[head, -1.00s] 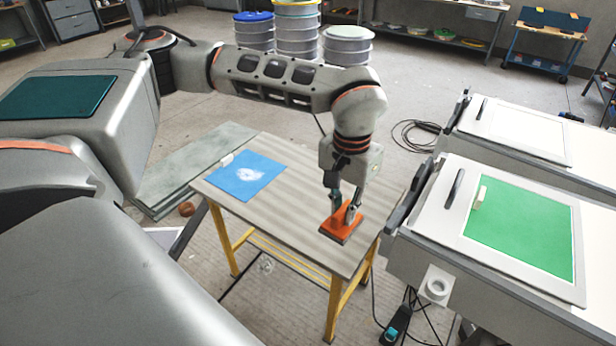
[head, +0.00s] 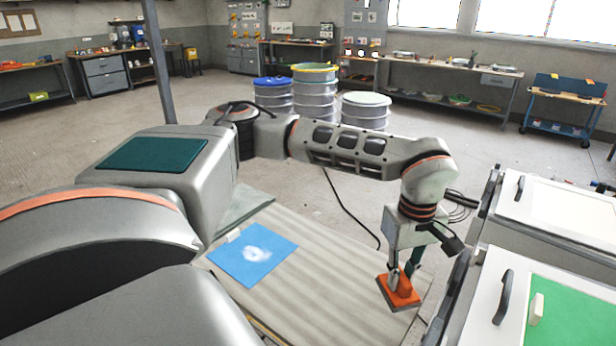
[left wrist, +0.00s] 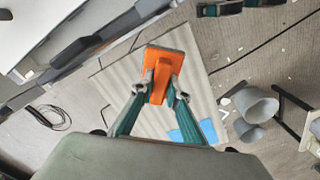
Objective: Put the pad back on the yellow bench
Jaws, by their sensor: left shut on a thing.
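The pad (head: 399,293) is an orange handle block on a grey base plate. My left gripper (head: 404,279) is shut on its orange part from above. In the left wrist view the pad (left wrist: 160,66) sits between the two fingertips (left wrist: 159,93). The yellow bench shows its pale striped top (head: 325,275), and the same top lies below the pad in the left wrist view (left wrist: 200,93). The pad is over the bench's right end. I cannot tell whether its base touches the top. My right gripper is out of view.
A blue sheet (head: 253,256) with a white patch lies on the bench's left part. White moulds, one with a green panel (head: 572,318), stand close on the right. Drums (head: 314,96) stand behind on the floor. The bench's middle is bare.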

